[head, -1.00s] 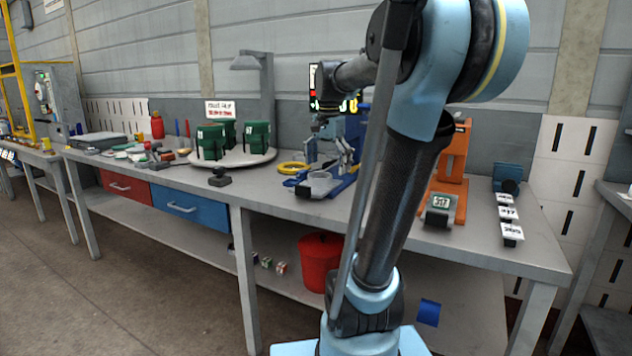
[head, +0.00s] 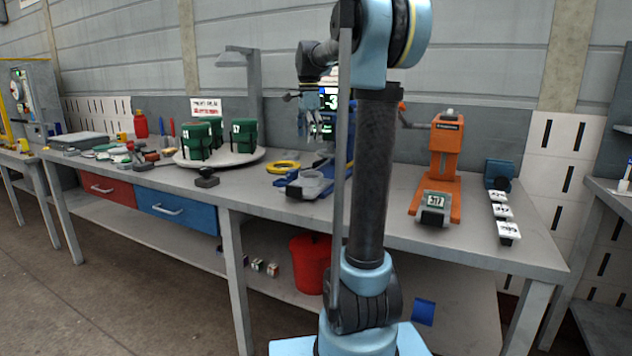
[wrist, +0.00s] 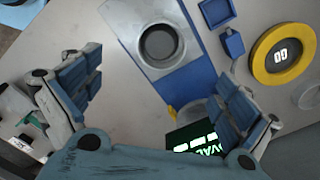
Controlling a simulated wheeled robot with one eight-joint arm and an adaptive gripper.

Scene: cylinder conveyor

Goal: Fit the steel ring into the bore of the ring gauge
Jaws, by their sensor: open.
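A grey steel ring (wrist: 158,45) sits on the pale plate of a blue bench fixture (wrist: 185,85); in the head view the ring (head: 311,185) is on the same fixture near the bench's front. A yellow-rimmed ring gauge marked GO (wrist: 257,58) lies flat on the bench to the right of the fixture in the wrist view. In the head view the gauge (head: 272,168) is behind and left of the fixture. My gripper (wrist: 160,85) is open and empty, above the fixture and apart from the ring. In the head view my arm partly hides the fixture.
A lit display (wrist: 195,140) stands beside the fixture. An orange stand (head: 443,165) is on the right. Bare bench lies left of the fixture.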

